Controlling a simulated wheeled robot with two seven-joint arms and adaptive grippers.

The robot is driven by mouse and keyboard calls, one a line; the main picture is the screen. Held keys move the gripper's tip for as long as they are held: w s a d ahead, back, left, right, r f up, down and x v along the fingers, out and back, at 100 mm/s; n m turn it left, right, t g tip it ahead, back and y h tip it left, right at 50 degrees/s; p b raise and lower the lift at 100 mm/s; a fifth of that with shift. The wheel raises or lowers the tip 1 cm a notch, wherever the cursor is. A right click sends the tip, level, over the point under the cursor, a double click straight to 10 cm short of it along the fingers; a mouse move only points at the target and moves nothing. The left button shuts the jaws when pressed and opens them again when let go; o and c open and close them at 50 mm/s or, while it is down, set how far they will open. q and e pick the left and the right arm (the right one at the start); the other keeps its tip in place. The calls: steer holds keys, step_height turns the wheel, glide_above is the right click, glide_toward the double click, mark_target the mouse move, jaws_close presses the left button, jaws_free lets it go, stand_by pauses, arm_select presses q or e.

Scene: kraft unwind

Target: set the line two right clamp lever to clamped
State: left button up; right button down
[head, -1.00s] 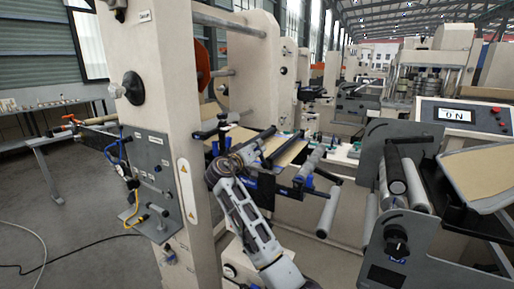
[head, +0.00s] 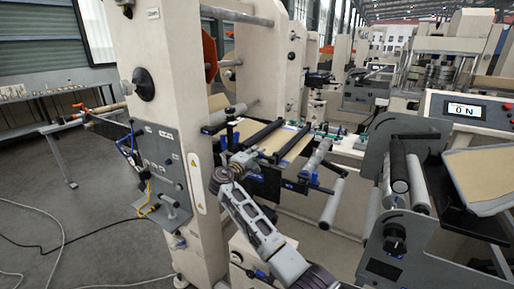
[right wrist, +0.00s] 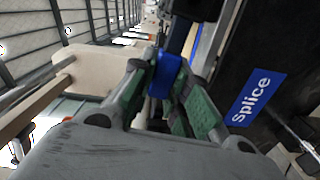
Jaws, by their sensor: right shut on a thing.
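My right gripper (right wrist: 165,85) is shut on a blue lever grip (right wrist: 166,72), which sits between its green-padded fingers in the right wrist view. I take this grip to be the clamp lever; its pivot and exact angle are hidden. In the head view my right gripper (head: 256,157) is at the near edge of the splice table (head: 294,152), by the dark clamp bars (head: 264,134). The fingers are too small there to make out. A blue "Splice" label (right wrist: 248,97) is on the dark panel beside the gripper. My left gripper is not in view.
A cream machine column (head: 180,110) with a grey control plate (head: 160,165) stands left of my right arm. Grey rollers (head: 332,203) are to its right. A second machine with a display reading "ON" (head: 463,110) is at the right.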

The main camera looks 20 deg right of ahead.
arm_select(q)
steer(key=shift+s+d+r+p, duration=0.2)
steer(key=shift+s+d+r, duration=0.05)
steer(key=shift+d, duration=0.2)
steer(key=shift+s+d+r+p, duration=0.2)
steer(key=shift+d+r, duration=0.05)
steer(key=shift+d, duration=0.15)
arm_select(e)
steer(key=shift+a+f+n, duration=0.1)
steer(key=shift+f+n, duration=0.45)
steer(key=shift+n, duration=0.35)
steer(key=c, duration=1.4)
jaws_free()
steer(key=shift+w, duration=0.1)
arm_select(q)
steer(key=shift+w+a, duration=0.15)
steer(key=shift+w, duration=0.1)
arm_select(e)
steer(key=shift+o, duration=0.2)
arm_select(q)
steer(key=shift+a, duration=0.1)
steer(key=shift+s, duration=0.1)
arm_select(e)
steer(key=v, duration=1.2)
